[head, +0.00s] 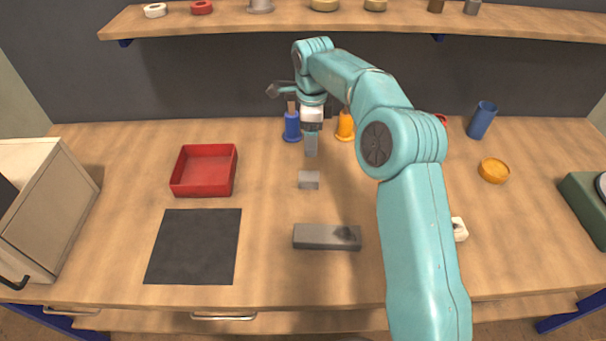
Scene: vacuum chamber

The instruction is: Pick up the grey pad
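A small light grey block (309,180), which fits the grey pad, lies on the wooden bench near the middle. A longer dark grey block (320,237) with a dark patch lies nearer the front. My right arm comes in from the lower right and reaches over the bench. Its gripper (311,146) points down and shows just behind the small grey block in the picture. Its fingers are seen too small to tell whether they are open or shut, and their height above the bench is unclear. My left gripper is not in view.
A red tray (204,190) and a black mat (195,246) lie on the left. Blue (292,126) and orange (345,127) items stand behind the gripper. A shelf (400,17) runs above the back.

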